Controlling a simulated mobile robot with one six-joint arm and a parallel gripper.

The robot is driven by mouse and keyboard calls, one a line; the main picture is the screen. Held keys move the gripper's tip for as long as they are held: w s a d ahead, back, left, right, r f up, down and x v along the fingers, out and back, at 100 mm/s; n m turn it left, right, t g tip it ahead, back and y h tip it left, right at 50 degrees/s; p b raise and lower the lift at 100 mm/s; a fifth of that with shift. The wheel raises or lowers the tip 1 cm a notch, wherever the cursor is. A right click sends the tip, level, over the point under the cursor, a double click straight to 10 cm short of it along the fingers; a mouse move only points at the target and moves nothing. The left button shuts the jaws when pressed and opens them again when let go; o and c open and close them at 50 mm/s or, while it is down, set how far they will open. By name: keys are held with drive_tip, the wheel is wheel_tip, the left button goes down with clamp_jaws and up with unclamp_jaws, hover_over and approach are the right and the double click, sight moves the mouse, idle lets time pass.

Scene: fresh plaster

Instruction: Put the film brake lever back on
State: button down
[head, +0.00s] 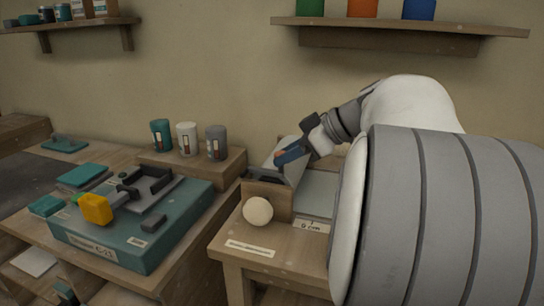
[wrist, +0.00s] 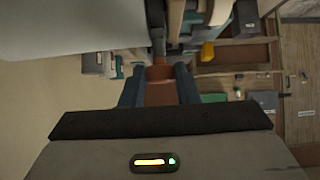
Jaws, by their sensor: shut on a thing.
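My gripper (head: 281,156) has blue-grey fingers and is over the wooden stand right of centre in the head view. In the wrist view, my gripper (wrist: 158,70) is shut on a flat brown-orange piece (wrist: 160,92), likely the film brake lever; only a little of it shows in the head view. Just beyond the fingertips is a dark post (wrist: 158,44); I cannot tell whether the piece touches it. Under the gripper in the head view stands a wooden block (head: 270,192) with a round cream knob (head: 258,211) in front. My arm hides part of this stand.
A teal case (head: 130,262) on the left bench carries a yellow block (head: 96,208) and dark grey parts (head: 152,184). Teal, white and grey canisters (head: 187,140) stand on a wooden riser behind. A shelf (head: 400,26) hangs above my arm.

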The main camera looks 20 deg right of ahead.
drive_tip(key=shift+f, duration=0.3)
drive_tip(key=c, duration=1.1)
unclamp_jaws()
drive_tip(key=shift+r, duration=0.15)
drive_tip(key=shift+d, duration=0.1)
drive_tip(key=p+v, duration=0.1)
drive_tip(key=v, duration=0.7)
drive_tip(key=shift+p, duration=0.3)
